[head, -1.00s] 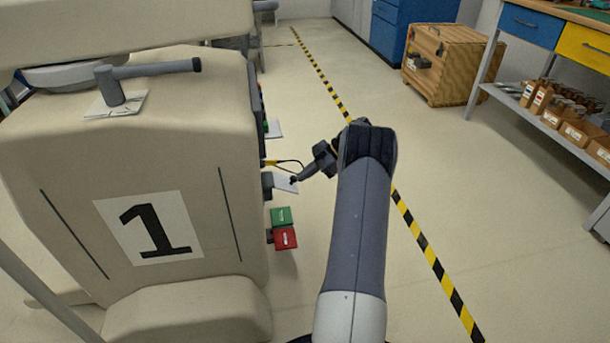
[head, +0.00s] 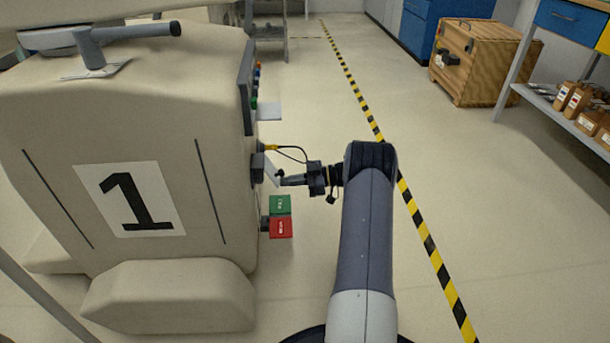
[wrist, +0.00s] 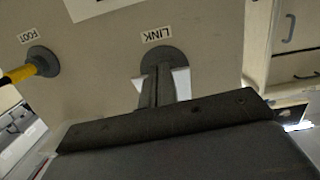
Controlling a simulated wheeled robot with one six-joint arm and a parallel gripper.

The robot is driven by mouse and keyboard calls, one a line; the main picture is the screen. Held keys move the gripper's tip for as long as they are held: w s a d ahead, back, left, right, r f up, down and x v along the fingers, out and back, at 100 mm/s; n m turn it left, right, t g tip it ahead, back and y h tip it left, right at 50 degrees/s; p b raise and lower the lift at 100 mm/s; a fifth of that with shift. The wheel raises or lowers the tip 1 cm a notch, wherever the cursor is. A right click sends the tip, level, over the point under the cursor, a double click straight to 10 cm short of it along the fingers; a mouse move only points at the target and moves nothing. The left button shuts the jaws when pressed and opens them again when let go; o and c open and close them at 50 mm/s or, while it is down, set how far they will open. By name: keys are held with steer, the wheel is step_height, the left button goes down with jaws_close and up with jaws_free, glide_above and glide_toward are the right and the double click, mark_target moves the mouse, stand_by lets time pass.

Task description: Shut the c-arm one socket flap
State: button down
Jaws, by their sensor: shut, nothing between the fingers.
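C-arm one is the beige cart (head: 215,215) marked 1 on the left. On its right side a small white flap (head: 271,172) stands out at a dark socket, tilted up. My gripper (head: 280,180) is shut and empty, its tips pointing left at the flap's outer side. In the wrist view the closed fingers (wrist: 156,88) cover the middle of the white flap (wrist: 181,83), in front of the round grey socket (wrist: 164,57) labelled LINK. I cannot tell whether the tips touch the flap. The flap's hinge is hidden.
A yellow plug (wrist: 22,73) sits in the FOOT socket beside it; its black cable (head: 293,153) loops near my gripper. Green (head: 280,205) and red (head: 281,228) blocks stick out below. A white plate (head: 269,111) juts out farther back.

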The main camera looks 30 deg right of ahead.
steer(key=shift+w+a+f+t+y, duration=0.2)
steer(key=shift+a+f+t+y, duration=0.15)
steer(key=shift+a+y, duration=0.15)
steer(key=shift+w+a+f+t+y, duration=0.25)
steer(key=shift+a+f+y, duration=0.1)
steer(key=shift+y, duration=0.25)
steer(key=shift+a+f, duration=0.1)
steer(key=shift+a, duration=0.05)
stand_by(1.3)
